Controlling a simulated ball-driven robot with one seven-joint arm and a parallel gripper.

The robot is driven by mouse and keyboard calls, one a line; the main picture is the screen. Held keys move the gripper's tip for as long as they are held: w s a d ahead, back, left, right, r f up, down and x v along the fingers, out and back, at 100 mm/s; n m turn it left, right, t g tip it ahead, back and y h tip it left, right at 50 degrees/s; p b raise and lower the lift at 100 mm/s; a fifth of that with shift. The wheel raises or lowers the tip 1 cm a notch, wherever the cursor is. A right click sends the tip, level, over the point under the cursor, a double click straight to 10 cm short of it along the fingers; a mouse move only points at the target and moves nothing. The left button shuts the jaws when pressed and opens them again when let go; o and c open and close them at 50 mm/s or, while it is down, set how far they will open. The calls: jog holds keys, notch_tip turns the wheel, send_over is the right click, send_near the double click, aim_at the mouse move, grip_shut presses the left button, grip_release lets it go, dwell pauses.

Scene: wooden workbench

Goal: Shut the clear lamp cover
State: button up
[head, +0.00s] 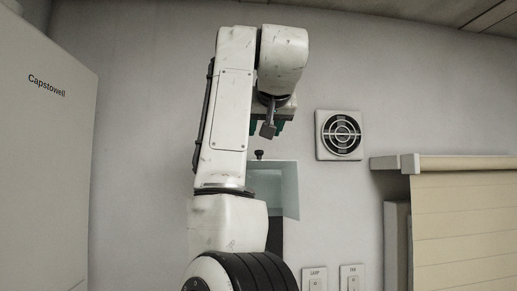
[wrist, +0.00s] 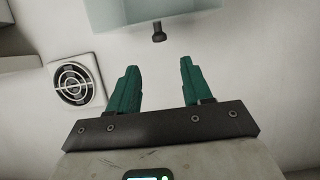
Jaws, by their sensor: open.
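The clear lamp cover (head: 285,190) is a pale, see-through panel on the wall, partly hidden behind my arm in the head view. A dark knob (head: 259,154) stands at its upper edge, and a dark area shows below it. In the wrist view the cover (wrist: 150,10) is at the top edge, with the knob (wrist: 158,34) sticking out towards my fingers. My gripper (wrist: 158,68) has two green fingers, spread apart and empty, with the knob lined up beyond the gap. In the head view my gripper (head: 267,127) is above the knob, apart from it.
A round vent (head: 341,135) is on the wall to the right. Two labelled switches (head: 333,278) are low on the wall. A beige blind (head: 465,220) hangs at the right, and a white Capstowell cabinet (head: 45,170) stands at the left.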

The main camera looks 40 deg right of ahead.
aim_at(260, 161)
jog(key=p+x, duration=0.3)
jog(key=x, duration=0.7)
jog(key=shift+w+d+f+p, duration=0.1)
jog(key=shift+w+f+p, duration=0.05)
jog(key=shift+p, duration=0.15)
jog(key=shift+c, duration=0.3)
grip_shut()
